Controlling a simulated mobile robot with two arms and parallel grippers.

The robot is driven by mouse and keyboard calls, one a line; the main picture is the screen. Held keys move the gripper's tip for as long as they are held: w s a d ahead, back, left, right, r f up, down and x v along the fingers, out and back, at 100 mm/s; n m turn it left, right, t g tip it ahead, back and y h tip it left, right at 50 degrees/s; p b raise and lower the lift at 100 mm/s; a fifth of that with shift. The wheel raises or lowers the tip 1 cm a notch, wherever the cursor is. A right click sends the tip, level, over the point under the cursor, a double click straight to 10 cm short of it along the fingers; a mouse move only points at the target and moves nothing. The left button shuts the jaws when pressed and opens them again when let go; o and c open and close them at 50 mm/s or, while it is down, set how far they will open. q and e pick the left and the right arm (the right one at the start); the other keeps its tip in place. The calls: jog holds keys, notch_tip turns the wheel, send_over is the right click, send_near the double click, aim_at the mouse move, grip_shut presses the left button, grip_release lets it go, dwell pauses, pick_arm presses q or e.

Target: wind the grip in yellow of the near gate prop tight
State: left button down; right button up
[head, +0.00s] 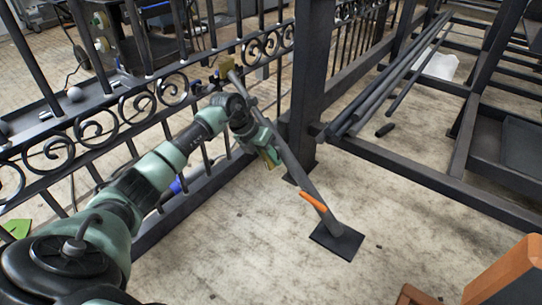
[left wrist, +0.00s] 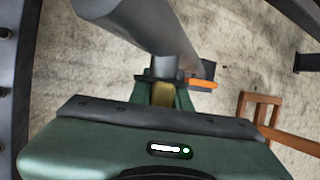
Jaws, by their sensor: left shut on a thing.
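The near gate prop (head: 305,185) is a grey slanted tube. It runs from a yellowish bracket (head: 226,66) on the gate's top rail down to a dark square floor plate (head: 337,240). An orange lever (head: 313,201) sticks out near its lower end; it also shows in the left wrist view (left wrist: 201,83). My left gripper (head: 268,154) is at the prop's middle, on its left side. In the left wrist view it is shut on a yellow grip (left wrist: 163,94) below the grey tube (left wrist: 140,25). The fingers hide most of the grip. My right gripper is not in view.
The black scroll gate (head: 105,118) stands along the left, joined to a dark post (head: 312,70). A dark frame with loose bars (head: 385,75) fills the upper right. A wooden piece (head: 510,272) stands lower right. The concrete floor around the plate is clear.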

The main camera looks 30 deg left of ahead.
pick_arm(q)
jog(key=shift+h+p, duration=0.35)
jog(key=shift+h, duration=0.35)
jog(key=shift+n+h, duration=0.3)
jog(key=shift+h, duration=0.2)
jog(key=shift+d+f+h+b, duration=0.1)
jog(key=shift+h+b, duration=0.2)
jog(key=shift+h, duration=0.5)
jog(key=n+h+b, duration=0.1)
jog(key=h+b, duration=0.2)
jog(key=b, duration=0.1)
jog(key=n+h+b, duration=0.1)
jog(key=h+b, duration=0.2)
jog(key=b, duration=0.1)
jog(key=shift+d+t+b, duration=0.2)
jog(key=shift+t+b, duration=0.1)
jog(key=shift+b, duration=0.1)
jog(key=shift+r+h+b, duration=0.3)
jog(key=shift+h+b, duration=0.3)
jog(key=shift+b, duration=0.4)
jog(key=shift+s, duration=0.1)
jog(key=c, duration=1.3)
grip_release()
jog(key=shift+r, duration=0.1)
